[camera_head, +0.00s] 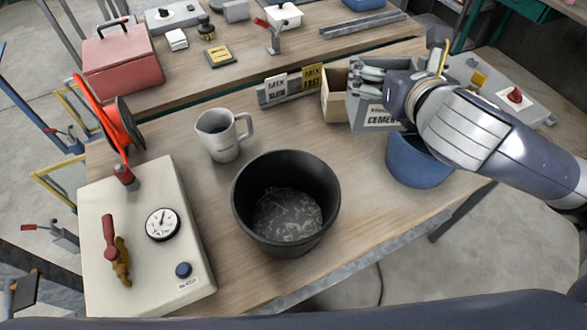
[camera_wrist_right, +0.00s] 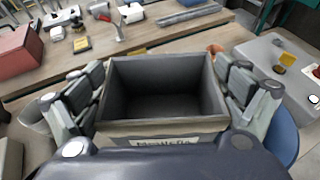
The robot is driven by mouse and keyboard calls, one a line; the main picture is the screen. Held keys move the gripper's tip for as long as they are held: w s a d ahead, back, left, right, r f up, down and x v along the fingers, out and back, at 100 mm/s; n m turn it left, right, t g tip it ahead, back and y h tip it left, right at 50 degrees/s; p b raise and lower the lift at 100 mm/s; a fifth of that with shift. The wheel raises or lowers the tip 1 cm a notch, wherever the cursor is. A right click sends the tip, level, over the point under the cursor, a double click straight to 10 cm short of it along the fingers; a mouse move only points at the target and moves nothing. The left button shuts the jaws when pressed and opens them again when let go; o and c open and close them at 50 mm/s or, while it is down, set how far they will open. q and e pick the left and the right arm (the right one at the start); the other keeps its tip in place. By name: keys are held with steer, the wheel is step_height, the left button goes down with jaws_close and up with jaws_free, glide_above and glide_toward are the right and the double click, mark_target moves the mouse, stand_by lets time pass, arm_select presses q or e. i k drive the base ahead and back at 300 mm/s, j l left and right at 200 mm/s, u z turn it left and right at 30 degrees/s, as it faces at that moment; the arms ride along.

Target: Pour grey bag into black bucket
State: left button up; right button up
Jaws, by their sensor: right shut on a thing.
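The black bucket (camera_head: 246,222) stands on the wooden table in the middle of the head view, with grey, flaky material on its floor. The bag is to the right of and beyond the bucket, near a blue bucket. In the right wrist view the grey bag (camera_wrist_right: 160,128) sits between the two fingers, upright, its dark inside showing; I cannot tell what it holds. My left gripper is not in view.
A blue bucket (camera_head: 416,168) stands under my right forearm. A tan box (camera_head: 335,100) is beside the bag. A grey jug (camera_head: 222,140) stands behind the black bucket. A panel with a gauge (camera_head: 150,265) is at left. Mix signs (camera_head: 290,82) stand at the back edge.

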mark_target(285, 200)
steer(key=k+j+z, duration=0.15)
steer(key=k+j, duration=0.15)
steer(key=j, duration=0.3)
steer(key=k+j+z, duration=0.2)
steer(key=j, duration=0.35)
steer(key=k+j+z, duration=0.15)
steer(key=k+j, duration=0.25)
steer(key=j, duration=0.05)
